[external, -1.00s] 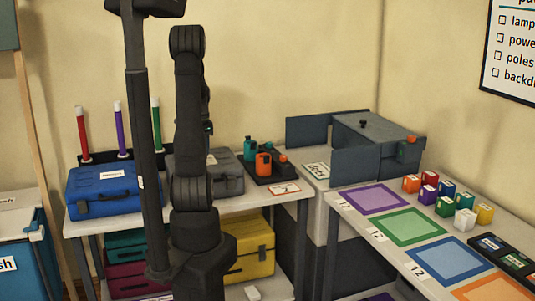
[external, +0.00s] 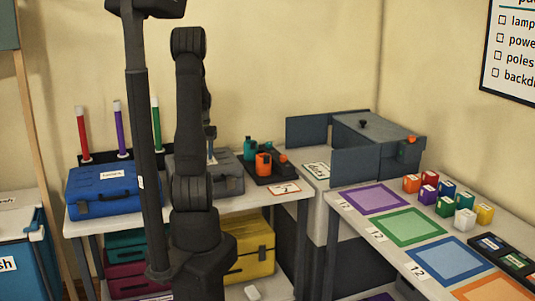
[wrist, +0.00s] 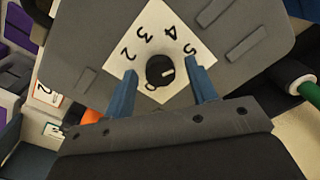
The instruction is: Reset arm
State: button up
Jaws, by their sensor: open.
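My gripper (wrist: 163,71) is open in the wrist view, with one blue finger on each side of a small black knob (wrist: 160,72). The knob sits on a white dial plate (wrist: 146,33) with numbers on a grey case (wrist: 239,23). Whether the fingers touch the knob is unclear. In the external view the grey case (external: 229,176) stands on the left table, partly behind my arm. The end of my gripper is mostly hidden behind the arm there.
A blue case (external: 100,192) stands left of the grey one. A dark tray (external: 283,174) with orange and teal items is on its right. Coloured poles (external: 120,130) stand behind. The right table holds coloured mats (external: 412,226) and several small coloured blocks (external: 464,219).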

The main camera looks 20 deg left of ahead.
jog(key=n, duration=0.5)
jog(key=shift+n, duration=2.5)
